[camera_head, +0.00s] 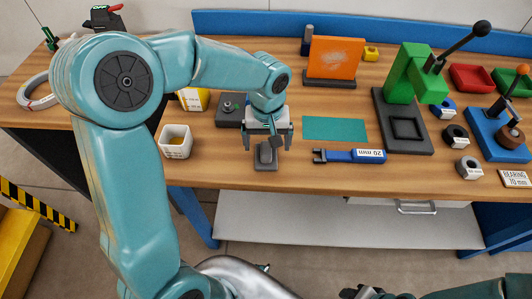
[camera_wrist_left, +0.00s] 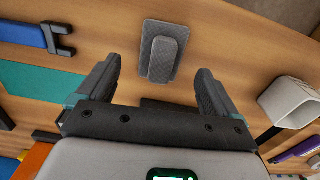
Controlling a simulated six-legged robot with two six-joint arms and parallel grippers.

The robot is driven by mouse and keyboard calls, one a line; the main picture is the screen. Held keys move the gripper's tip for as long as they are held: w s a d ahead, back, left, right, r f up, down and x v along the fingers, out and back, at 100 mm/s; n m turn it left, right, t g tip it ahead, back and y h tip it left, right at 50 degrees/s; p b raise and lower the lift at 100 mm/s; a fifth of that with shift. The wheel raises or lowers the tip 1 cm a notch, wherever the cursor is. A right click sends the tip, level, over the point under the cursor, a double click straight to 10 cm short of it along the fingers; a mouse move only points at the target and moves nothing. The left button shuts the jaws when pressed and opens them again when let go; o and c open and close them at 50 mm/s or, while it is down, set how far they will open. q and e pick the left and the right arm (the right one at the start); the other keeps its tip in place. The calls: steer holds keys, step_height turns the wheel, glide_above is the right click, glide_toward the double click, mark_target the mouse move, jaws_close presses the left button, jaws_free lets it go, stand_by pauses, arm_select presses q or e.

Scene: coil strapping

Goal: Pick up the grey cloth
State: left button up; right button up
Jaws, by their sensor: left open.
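The grey cloth (camera_head: 266,158) lies near the front edge of the wooden bench as a flat grey piece with a raised ridge along its middle. My left gripper (camera_head: 267,141) is open and points down just above and behind it. In the left wrist view, the cloth (camera_wrist_left: 163,52) lies ahead of the gap between the two open dark fingers (camera_wrist_left: 158,72). Nothing is held between them, and the fingers look apart from the cloth. Dark parts of my right gripper (camera_head: 362,292) show at the bottom edge; its jaws are unclear.
A white square cup (camera_head: 175,146) stands left of the cloth. A blue 20 mm wrench (camera_head: 350,156) lies to the right, before a teal mat (camera_head: 335,129). A dark grey block (camera_head: 230,109) sits behind. A green press (camera_head: 405,85) stands further right.

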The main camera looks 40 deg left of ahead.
mark_target(266, 149)
arm_select(q)
step_height(266, 149, down, 4)
steer(key=shift+a, duration=0.15)
steer(key=shift+s+r, duration=0.15)
steer(key=shift+c, duration=0.3)
steer(key=c, duration=1.1)
